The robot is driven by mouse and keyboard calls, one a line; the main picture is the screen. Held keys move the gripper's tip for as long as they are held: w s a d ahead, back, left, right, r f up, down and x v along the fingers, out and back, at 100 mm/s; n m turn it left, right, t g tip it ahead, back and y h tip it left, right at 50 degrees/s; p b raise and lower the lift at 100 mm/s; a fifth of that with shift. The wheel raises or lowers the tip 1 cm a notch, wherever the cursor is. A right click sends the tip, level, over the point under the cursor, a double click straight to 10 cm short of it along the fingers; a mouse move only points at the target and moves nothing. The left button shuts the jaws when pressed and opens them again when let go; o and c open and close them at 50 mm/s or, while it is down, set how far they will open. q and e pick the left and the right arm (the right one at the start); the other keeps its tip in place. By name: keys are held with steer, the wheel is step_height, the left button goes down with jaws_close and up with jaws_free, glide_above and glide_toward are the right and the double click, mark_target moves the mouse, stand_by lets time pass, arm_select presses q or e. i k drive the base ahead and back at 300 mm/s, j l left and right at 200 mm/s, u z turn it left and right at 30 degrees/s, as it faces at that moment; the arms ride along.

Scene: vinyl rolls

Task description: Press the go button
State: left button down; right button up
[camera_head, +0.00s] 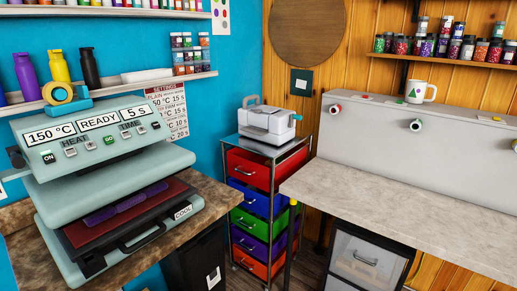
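The heat press (70,190) stands on the brown counter at the left. Its sloped front panel reads "150 °C", "READY" and "5 S". The go button (109,139) looks like the small green-marked button in the middle of the button row, between the HEAT and TIME buttons; its lettering is too small to read surely. An ON button (48,157) sits at the panel's left. The press is open, with a purple piece (125,203) lying on its dark red lower pad (80,233). A "COOL" label shows near its right edge. Neither gripper is in view.
A roll of tape on a blue holder (66,98) stands on top of the press. A drawer cart (262,205) carries a white machine (268,122). A grey worktop (400,210) is clear at the right. Shelves with bottles and jars line the walls.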

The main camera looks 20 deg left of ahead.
mark_target(108, 140)
steer(key=u, duration=1.05)
